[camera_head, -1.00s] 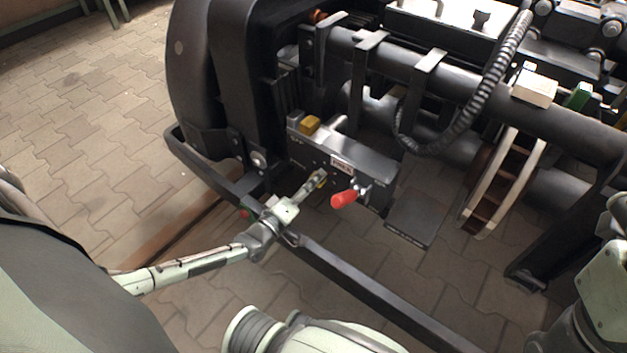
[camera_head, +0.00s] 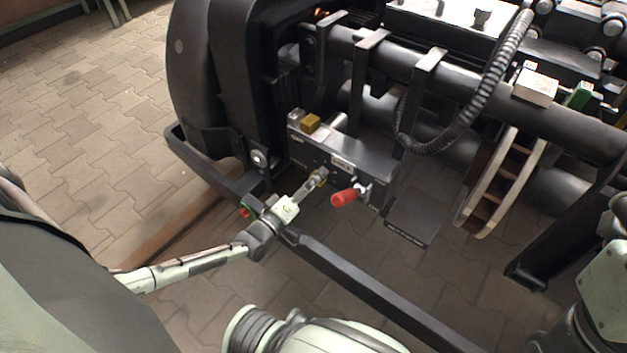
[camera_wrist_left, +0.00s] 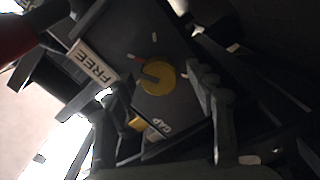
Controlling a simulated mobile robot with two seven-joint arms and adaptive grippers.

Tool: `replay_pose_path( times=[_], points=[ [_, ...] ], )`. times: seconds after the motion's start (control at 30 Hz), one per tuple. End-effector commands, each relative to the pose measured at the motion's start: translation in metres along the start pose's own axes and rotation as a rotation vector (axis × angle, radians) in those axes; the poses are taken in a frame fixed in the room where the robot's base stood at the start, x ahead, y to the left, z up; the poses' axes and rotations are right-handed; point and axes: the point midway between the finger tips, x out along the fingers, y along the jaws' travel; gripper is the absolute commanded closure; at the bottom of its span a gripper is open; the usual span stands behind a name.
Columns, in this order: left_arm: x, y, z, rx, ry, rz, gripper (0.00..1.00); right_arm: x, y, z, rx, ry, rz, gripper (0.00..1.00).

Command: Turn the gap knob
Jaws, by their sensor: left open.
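The gap knob (camera_wrist_left: 157,78) is a round yellow knob with a grey slot or pointer, on the dark face of a box (camera_head: 378,172). A small red mark shows beside it, and a GAP label (camera_wrist_left: 166,127) is on the same face. My left gripper (camera_wrist_left: 162,84) is open, its two dark fingers on either side of the knob in the wrist view; I cannot tell whether they touch it. In the head view the left gripper (camera_head: 318,180) is at the box's front face and largely hides the knob. My right gripper is not in view.
A red handle (camera_head: 345,197) sticks out just right of the left gripper, near the FREE label (camera_wrist_left: 95,62). A yellow block (camera_head: 310,123) sits on the box top. A ribbed hose (camera_head: 480,92) hangs at right.

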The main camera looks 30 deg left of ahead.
Motion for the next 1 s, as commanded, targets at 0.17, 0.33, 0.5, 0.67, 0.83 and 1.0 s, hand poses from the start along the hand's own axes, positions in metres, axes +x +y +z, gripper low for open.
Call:
replay_pose_path(
  times=[0.17, 0.33, 0.5, 0.67, 0.83, 1.0],
  points=[
    [-0.009, -0.001, 0.0, 0.0, 0.0, -0.001, 0.44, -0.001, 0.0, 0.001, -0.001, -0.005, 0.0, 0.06],
    [-0.041, -0.002, 0.001, -0.001, -0.002, -0.003, 0.44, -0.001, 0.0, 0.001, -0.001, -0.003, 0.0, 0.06],
    [-0.079, -0.001, 0.001, 0.0, -0.002, -0.003, 0.44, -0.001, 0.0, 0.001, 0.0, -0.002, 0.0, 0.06],
    [-0.105, -0.001, 0.0, 0.0, -0.002, -0.002, 0.44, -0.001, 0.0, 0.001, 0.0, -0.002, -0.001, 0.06],
    [-0.118, 0.0, 0.0, 0.0, 0.0, 0.0, 0.44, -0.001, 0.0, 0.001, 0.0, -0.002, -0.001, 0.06],
    [-0.121, 0.0, 0.0, 0.0, 0.001, 0.0, 0.44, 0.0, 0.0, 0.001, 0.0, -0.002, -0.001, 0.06]
  ],
)
